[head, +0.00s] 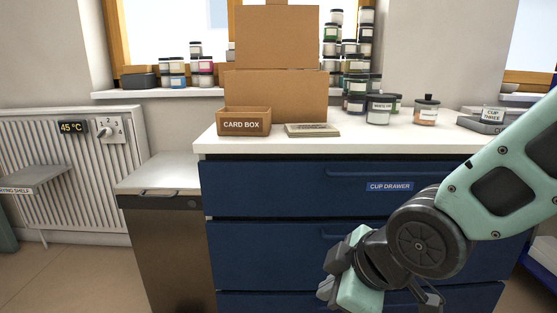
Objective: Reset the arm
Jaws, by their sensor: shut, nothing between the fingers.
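My arm comes in from the right edge in the head view, bent at a dark round joint. My gripper (338,289) hangs low in front of the blue drawers, near the bottom of the picture. Its fingers are shut and hold nothing. It appears apart from the cup drawer (300,187), which is closed and labelled. Part of the lower drawers is hidden behind my gripper and wrist.
A white counter (225,147) bears a card box (244,122), a flat stack of cards (312,130) and several jars (379,109). A bin (165,250) stands left of the drawers. A radiator (100,180) and a drying shelf (35,177) are at the far left, above open floor.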

